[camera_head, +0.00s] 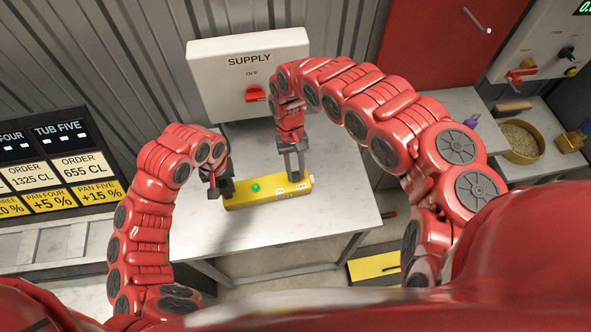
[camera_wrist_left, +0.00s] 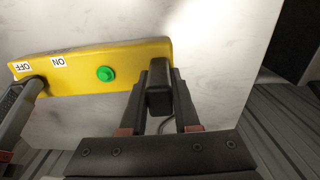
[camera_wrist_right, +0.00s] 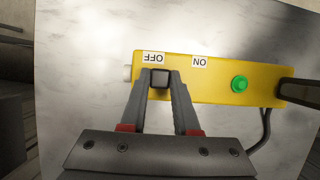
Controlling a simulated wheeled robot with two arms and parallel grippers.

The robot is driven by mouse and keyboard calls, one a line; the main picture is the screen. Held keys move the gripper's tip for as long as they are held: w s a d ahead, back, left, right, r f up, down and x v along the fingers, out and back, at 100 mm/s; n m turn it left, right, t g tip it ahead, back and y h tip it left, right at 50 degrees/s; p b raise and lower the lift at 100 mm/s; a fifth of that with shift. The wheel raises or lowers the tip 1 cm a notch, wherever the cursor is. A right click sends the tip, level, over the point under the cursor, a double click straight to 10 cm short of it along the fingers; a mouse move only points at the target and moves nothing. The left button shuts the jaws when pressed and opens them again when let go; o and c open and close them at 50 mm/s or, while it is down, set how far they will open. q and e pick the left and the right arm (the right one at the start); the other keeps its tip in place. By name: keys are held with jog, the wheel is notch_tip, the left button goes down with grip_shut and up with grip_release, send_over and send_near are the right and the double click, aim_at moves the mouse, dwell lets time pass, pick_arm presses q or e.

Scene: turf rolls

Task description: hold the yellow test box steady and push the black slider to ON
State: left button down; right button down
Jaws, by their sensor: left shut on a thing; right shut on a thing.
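The yellow test box (camera_head: 240,196) lies on the white table, with a green button (camera_head: 255,188) and ON and OFF labels on top. It also shows in the left wrist view (camera_wrist_left: 130,55) and the right wrist view (camera_wrist_right: 220,90). My left gripper (camera_head: 222,188) is shut on a black block (camera_wrist_left: 160,95) at the box's button end. My right gripper (camera_wrist_right: 161,80) is shut on the black slider (camera_wrist_right: 160,79), which stands beside the OFF label (camera_wrist_right: 153,57). The ON label (camera_wrist_right: 200,62) is further along, toward the green button. The fingers partly hide the slider.
The white table (camera_head: 335,205) is otherwise mostly clear. A supply panel (camera_head: 248,75) with a red OFF switch stands behind it. An order board (camera_head: 45,165) is at the left. A round yellow pan (camera_head: 522,143) is on the right bench. A black cord (camera_wrist_right: 266,130) leaves the box.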

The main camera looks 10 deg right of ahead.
pick_arm(q)
jog(key=shift+s+f, duration=0.1)
dwell(0.4)
pick_arm(e)
jog(key=a, duration=0.5)
jog(key=shift+s+a, duration=0.2)
jog(key=shift+a, duration=0.1)
pick_arm(q)
jog(key=shift+d, duration=0.1)
pick_arm(e)
jog(key=c, duration=0.6)
grip_release()
jog(key=shift+c, duration=0.2)
jog(key=shift+d, duration=0.1)
